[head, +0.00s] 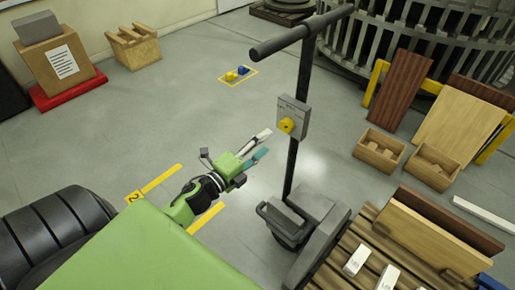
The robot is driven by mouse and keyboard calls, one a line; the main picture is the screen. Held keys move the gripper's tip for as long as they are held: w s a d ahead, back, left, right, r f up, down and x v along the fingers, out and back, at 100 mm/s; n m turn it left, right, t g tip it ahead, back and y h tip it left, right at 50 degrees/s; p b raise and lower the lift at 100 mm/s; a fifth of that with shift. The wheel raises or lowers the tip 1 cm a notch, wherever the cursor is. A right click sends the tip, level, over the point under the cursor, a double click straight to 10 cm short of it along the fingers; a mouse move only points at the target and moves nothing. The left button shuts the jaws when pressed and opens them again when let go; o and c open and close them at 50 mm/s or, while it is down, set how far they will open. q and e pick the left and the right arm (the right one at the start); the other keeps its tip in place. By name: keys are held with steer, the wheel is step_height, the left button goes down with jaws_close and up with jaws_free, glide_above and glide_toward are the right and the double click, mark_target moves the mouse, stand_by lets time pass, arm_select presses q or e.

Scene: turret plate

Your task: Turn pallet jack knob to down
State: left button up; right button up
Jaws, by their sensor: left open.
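The pallet jack stands right of centre in the head view, with its dark T-shaped handle (302,36) on top of a black pole. A grey control box (292,110) is fixed on the pole and carries the yellow knob (286,125). The lettering on the box is too small to read. The jack's grey base (310,222) stands on the floor below. My left gripper (264,144) is open and empty, to the left of the knob and a little lower in the picture. Its fingers point toward the knob and appear apart from it. My right gripper is not in view.
A wooden pallet (350,250) with boards and small pale blocks lies at lower right. Wooden boxes (380,150) and leaning boards stand at right. Small yellow and blue items (238,74) lie on the floor behind. The floor left of the jack is mostly clear.

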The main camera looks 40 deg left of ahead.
arm_select(q)
steer(key=shift+s+a, duration=0.15)
steer(key=shift+s, duration=1.05)
